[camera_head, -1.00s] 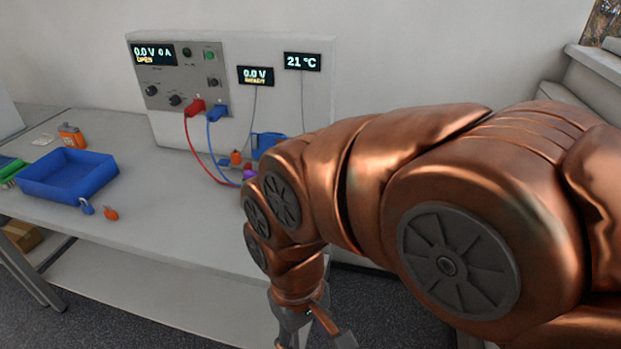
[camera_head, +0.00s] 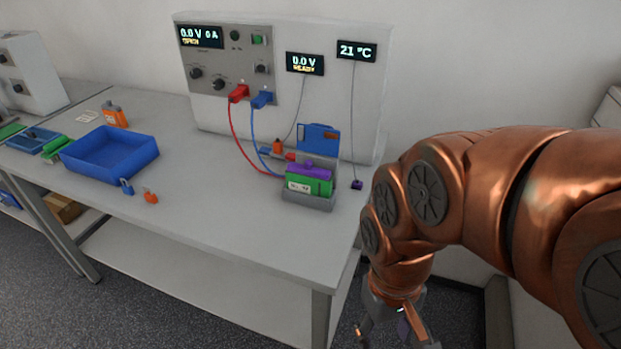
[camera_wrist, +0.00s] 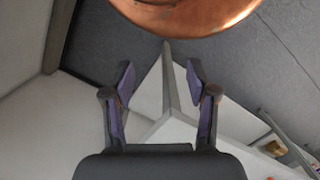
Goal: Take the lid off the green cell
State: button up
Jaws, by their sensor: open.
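The green cell (camera_head: 308,187) sits in a grey holder (camera_head: 307,201) near the right end of the bench in the head view. A purple lid (camera_head: 312,170) lies across its top. A blue panel (camera_head: 318,139) stands upright just behind it. My gripper (camera_head: 390,335) is low in the head view, right of the bench's front corner and well apart from the cell. In the wrist view my gripper (camera_wrist: 161,85) is open and empty, with floor and a bench edge beyond its fingers. The cell is not recognisable in the wrist view.
The cycler (camera_head: 235,65) stands behind the cell, with a red lead (camera_head: 232,130) and a blue lead (camera_head: 254,140) running down beside the holder. The front bench surface (camera_head: 215,215) is clear.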

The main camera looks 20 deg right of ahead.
aim_at(307, 169)
jog(key=u, duration=2.7)
jog(key=i, duration=0.65)
jog(key=z, duration=2.05)
